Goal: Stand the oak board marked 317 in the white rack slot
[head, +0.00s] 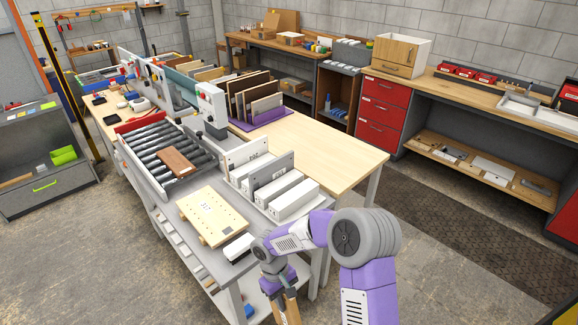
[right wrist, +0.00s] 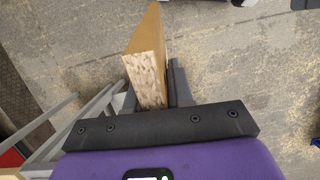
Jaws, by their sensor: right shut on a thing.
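My right gripper (head: 283,292) is at the bottom of the head view, low beside the front end of the workbench. It is shut on an oak-coloured board (head: 291,312), which hangs down and is cut off by the picture edge. In the right wrist view the board (right wrist: 146,78) stands between the fingers, its speckled edge facing the camera. I cannot read a number on it. The white rack (head: 293,197) stands on the bench up and left of my arm, with white blocks and upright grey plates. My left gripper is not in view.
A pale board with a small label (head: 212,216) lies flat on the bench beside the rack. A brown board (head: 180,162) lies on the roller conveyor (head: 150,150). A purple rack (head: 262,117) holds several boards behind. The pale tabletop (head: 325,150) right of the rack is clear.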

